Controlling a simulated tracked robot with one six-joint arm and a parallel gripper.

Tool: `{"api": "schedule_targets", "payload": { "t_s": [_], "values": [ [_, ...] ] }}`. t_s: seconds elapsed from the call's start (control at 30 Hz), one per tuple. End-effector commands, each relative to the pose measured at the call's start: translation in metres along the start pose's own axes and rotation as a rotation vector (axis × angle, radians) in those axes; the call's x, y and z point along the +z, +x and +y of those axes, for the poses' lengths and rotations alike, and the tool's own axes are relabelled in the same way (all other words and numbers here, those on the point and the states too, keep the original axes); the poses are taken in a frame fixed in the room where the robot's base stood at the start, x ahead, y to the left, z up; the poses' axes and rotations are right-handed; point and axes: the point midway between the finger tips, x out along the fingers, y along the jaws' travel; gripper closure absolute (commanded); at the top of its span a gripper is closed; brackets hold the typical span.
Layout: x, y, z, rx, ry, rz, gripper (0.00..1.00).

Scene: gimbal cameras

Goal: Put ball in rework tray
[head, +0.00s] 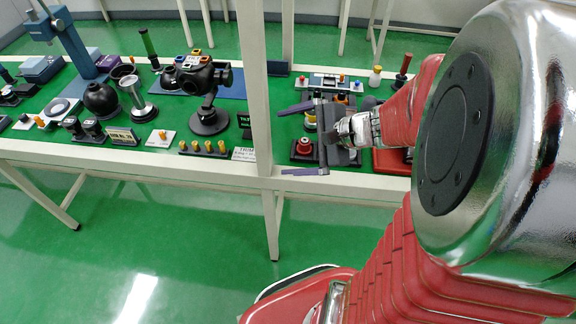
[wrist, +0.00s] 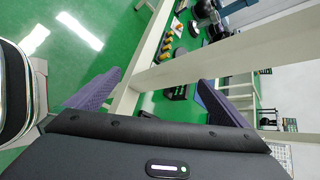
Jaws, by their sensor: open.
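My gripper (head: 301,140) is open and empty. Its two purple fingers are spread wide near the front edge of the green-topped table, right of a white upright post. The fingers also show in the wrist view (wrist: 158,97), with table edge and post between them. A round black ball-like part (head: 101,98) sits on the table at the left, far from my gripper; I cannot tell if it is the task's ball. A red tray (head: 392,162) lies partly hidden behind my arm at the right; its label is not visible, so I cannot tell if it is the rework tray.
The white post (head: 255,85) rises at the table's front edge, left of my gripper. A black gimbal camera (head: 208,90) stands left of it. A row of yellow parts (head: 203,147) and a blue stand (head: 75,45) are further left. The green floor in front is clear.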

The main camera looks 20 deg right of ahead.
Motion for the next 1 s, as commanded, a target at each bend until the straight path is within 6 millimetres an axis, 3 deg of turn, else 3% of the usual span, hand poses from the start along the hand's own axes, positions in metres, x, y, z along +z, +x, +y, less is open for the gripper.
{"api": "schedule_targets", "payload": {
  "t_s": [0.1, 0.4, 0.67, 0.8, 1.0],
  "values": [
    [0.034, 0.001, 0.017, 0.112, -0.199, -0.007, 0.0],
    [0.085, -0.017, 0.06, 0.366, -0.714, 0.013, 0.0],
    [0.104, -0.048, 0.077, 0.536, -1.183, 0.085, 0.0],
    [0.11, -0.068, 0.075, 0.6, -1.429, 0.149, 0.0],
    [0.114, -0.09, 0.065, 0.649, -1.666, 0.232, 0.0]
  ]
}}
